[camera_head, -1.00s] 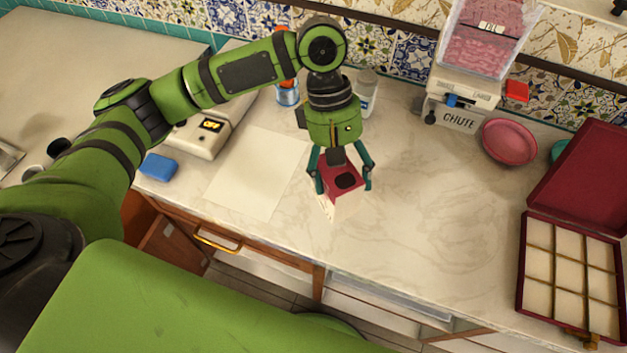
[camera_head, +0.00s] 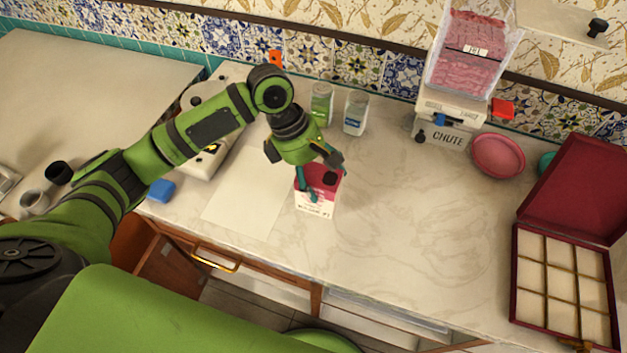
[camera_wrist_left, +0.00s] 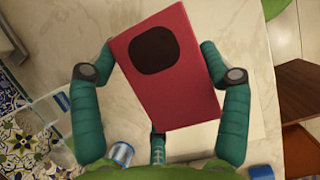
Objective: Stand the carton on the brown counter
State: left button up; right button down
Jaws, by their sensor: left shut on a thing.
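The carton (camera_head: 322,200) is red on top and white below, with a dark round spot on its upper face. My left gripper (camera_head: 322,180) is tilted over it, with its teal fingers on either side, shut on the carton. In the left wrist view the red face of the carton (camera_wrist_left: 185,95) fills the space between the two fingers. I cannot tell whether its base touches the pale marble worktop (camera_head: 410,220) or hangs just above it. A plain brownish counter (camera_head: 80,90) lies at the far left. My right gripper is not in view.
A white sheet (camera_head: 248,195), a blue sponge (camera_head: 161,190) and a scale-like appliance (camera_head: 203,160) lie between the carton and the brownish counter. Two jars (camera_head: 355,112) stand behind. A chute machine (camera_head: 445,130), pink bowl (camera_head: 498,155) and open red box (camera_head: 562,280) are at right.

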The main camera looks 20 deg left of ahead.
pick_arm(q)
jog(key=shift+w+a+f, duration=0.4)
jog(key=shift+a, duration=0.2)
jog(key=shift+f+p, duration=0.5)
jog(key=shift+f, duration=1.55)
jog(key=o, duration=1.4)
jog(key=shift+f, duration=0.1)
jog(key=b+v, duration=0.1)
jog(key=v, duration=1.1)
